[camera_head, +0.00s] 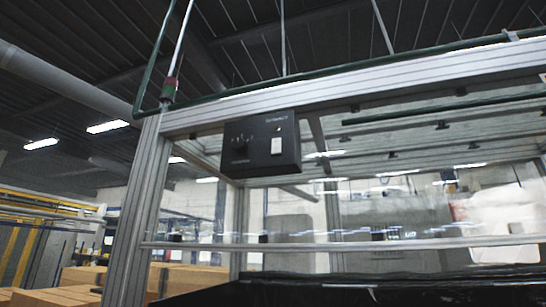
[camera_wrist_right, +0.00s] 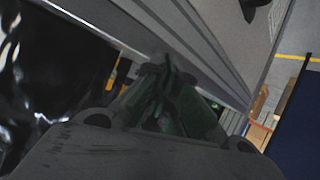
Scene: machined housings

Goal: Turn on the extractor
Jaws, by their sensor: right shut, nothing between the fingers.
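A black control box (camera_head: 261,160) hangs under the top beam of the aluminium frame, left of the middle in the head view. Its front carries a dark knob (camera_head: 240,147) on the left and a white switch (camera_head: 277,146) on the right. Which way the switch is set is too small to tell. My right gripper (camera_wrist_right: 167,78) shows in the right wrist view, shut and empty, with a grey metal profile behind its fingertips. Neither gripper shows in the head view. The control box cannot be made out in the wrist view.
The aluminium post (camera_head: 139,210) and top beam (camera_head: 400,85) frame the space, with a thin horizontal rail (camera_head: 350,243) lower down. Cardboard boxes (camera_head: 190,277) stand behind at the lower left. Shiny black sheeting (camera_wrist_right: 45,75) fills the left of the wrist view.

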